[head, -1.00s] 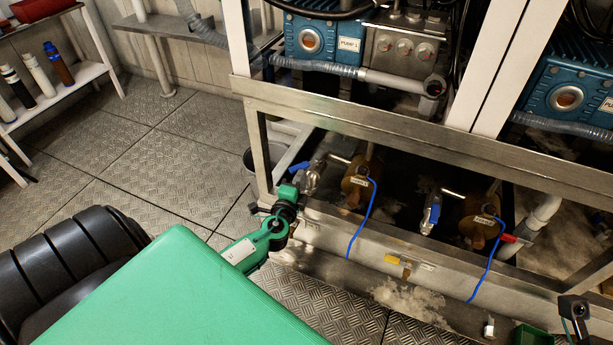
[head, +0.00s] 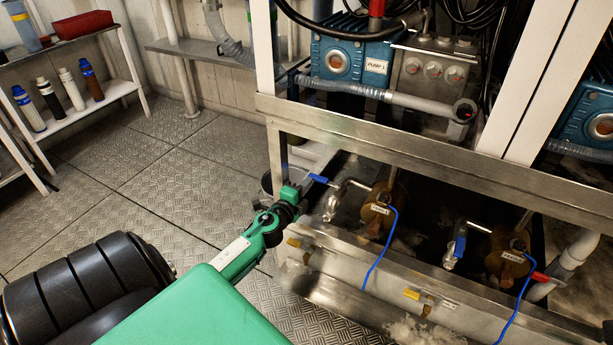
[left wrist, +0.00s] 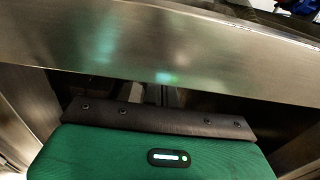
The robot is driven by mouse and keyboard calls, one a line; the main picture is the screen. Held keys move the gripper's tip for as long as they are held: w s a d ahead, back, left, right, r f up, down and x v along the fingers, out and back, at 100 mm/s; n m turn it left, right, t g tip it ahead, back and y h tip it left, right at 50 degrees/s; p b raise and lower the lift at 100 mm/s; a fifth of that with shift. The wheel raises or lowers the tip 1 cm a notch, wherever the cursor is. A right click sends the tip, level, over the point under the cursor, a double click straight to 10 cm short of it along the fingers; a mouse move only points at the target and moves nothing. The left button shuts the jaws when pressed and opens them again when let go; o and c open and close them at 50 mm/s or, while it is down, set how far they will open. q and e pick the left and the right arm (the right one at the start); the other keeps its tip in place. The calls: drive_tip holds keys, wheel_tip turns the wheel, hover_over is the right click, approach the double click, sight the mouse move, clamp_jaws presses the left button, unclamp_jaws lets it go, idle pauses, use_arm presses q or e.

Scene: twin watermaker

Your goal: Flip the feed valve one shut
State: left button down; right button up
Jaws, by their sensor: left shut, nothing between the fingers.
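The valve nearest my left gripper, at the left end of the bay below pump 1, has a metal body (head: 331,207) and a blue lever (head: 319,179) sticking out to the left. I take it as feed valve one; no label on it is readable. My left gripper (head: 301,188) is beside the lever's left end in the head view; whether they touch I cannot tell. Its fingers (left wrist: 165,95) are shut and empty under a steel beam (left wrist: 160,50) in the left wrist view, where the valve is not visible. My right gripper is not in view.
A second valve with a blue lever (head: 460,240) pointing down is farther right. The frame's steel rail (head: 400,140) crosses above the bay, and a lower ledge (head: 390,285) runs in front. Blue cables (head: 381,250) hang over it. The floor (head: 150,200) at left is open.

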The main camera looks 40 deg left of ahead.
use_arm(q)
drive_tip(key=shift+w+a, duration=0.25)
drive_tip(key=shift+w+a+r, duration=0.1)
drive_tip(key=shift+a+r, duration=0.1)
drive_tip(key=shift+r, duration=0.05)
idle(0.3)
drive_tip(key=p+v, duration=0.1)
drive_tip(key=v, duration=1.3)
drive_tip(key=shift+d+f, duration=0.2)
drive_tip(key=shift+f, duration=0.1)
